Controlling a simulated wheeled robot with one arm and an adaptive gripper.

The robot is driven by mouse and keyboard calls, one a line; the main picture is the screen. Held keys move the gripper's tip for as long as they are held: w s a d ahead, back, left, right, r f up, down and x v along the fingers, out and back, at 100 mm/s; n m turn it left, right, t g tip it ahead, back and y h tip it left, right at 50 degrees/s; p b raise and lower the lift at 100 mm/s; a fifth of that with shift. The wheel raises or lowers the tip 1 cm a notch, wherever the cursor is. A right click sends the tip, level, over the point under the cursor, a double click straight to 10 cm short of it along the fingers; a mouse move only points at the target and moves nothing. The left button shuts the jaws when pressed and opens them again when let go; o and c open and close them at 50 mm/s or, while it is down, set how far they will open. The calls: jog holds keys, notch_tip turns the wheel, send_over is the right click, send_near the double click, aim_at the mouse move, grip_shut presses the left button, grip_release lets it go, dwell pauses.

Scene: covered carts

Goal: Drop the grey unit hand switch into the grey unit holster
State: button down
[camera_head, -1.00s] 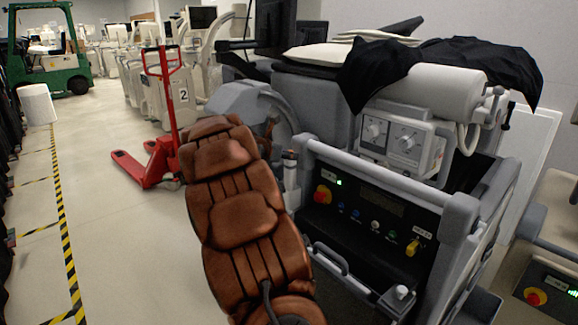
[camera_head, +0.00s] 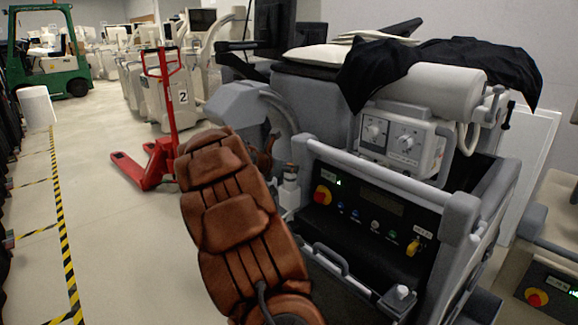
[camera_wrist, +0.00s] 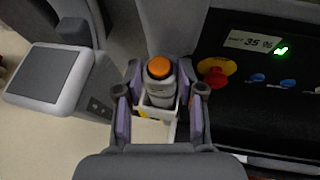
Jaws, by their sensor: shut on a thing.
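The grey unit hand switch (camera_wrist: 161,88) is a pale grey cylinder with an orange button on top, upright between the two fingers of my gripper (camera_wrist: 160,108) in the wrist view. My gripper is shut on it. The grey unit holster (camera_wrist: 150,113) is a small whitish bracket seen around and just below the switch body. The switch's lower end is hidden, so I cannot tell how deep it sits. In the head view, the holster (camera_head: 289,194) shows at the left side of the grey unit (camera_head: 388,190); my brown-covered arm hides most of the gripper.
The unit's front panel has a red stop button on yellow (camera_wrist: 214,71), blue buttons and a display close to the gripper's right. A grey box-like part (camera_wrist: 48,78) lies at the left. A red pallet truck (camera_head: 160,150) stands on open floor at left.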

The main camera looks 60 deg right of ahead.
jog(key=shift+f, duration=0.2)
jog(key=c, duration=0.7)
grip_release()
jog(key=r+v, duration=0.1)
jog(key=v, duration=1.1)
jog(key=shift+p, duration=0.4)
jog(key=shift+r, duration=0.1)
